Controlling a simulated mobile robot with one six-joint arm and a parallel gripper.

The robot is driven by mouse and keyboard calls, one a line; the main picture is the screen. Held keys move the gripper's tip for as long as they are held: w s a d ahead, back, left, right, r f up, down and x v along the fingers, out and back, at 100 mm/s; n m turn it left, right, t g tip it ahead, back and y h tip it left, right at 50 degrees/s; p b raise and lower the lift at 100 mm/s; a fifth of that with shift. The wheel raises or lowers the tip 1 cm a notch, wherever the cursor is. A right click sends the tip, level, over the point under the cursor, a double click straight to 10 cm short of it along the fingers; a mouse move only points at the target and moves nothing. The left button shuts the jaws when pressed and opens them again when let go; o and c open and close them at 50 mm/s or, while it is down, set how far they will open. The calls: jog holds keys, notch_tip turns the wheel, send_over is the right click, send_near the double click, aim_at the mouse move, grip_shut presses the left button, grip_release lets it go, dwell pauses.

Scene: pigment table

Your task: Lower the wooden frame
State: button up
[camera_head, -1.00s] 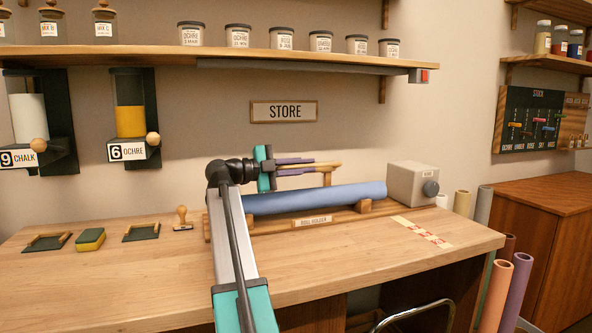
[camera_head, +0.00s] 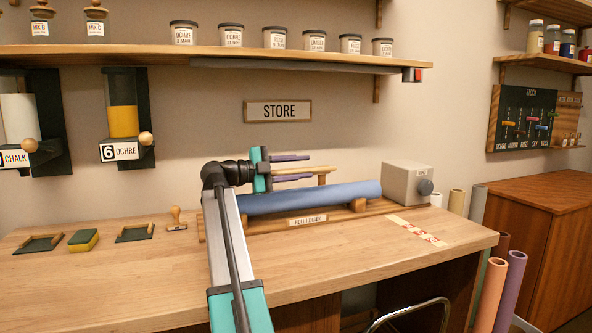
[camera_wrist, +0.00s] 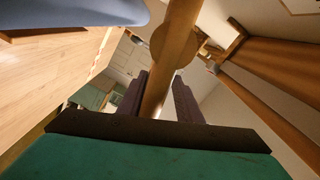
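A wooden bar (camera_head: 301,169) with a short upright post near its right end shows above the blue roll on the roll holder (camera_head: 307,220); I take it for part of the wooden frame. My gripper (camera_head: 306,167) is open, its purple fingers above and below the bar, pointing right. In the wrist view the bar (camera_wrist: 182,20) runs lengthwise between my fingers (camera_wrist: 160,82), with a gap beside it on the right. A round wooden piece is on it farther out. The rest of the frame is hidden or hard to make out.
The blue roll (camera_head: 310,198) lies just below my gripper. A grey box with a knob (camera_head: 406,184) stands to the right. A stamp (camera_head: 176,218), yellow-green block (camera_head: 83,240) and small dark trays (camera_head: 134,233) lie left. The shelf (camera_head: 210,56) is above.

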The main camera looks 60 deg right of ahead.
jog(key=shift+w, duration=0.1)
jog(key=p+v, duration=0.1)
jog(key=v, duration=1.2)
jog(key=shift+w+a, duration=0.2)
jog(key=shift+a, duration=0.1)
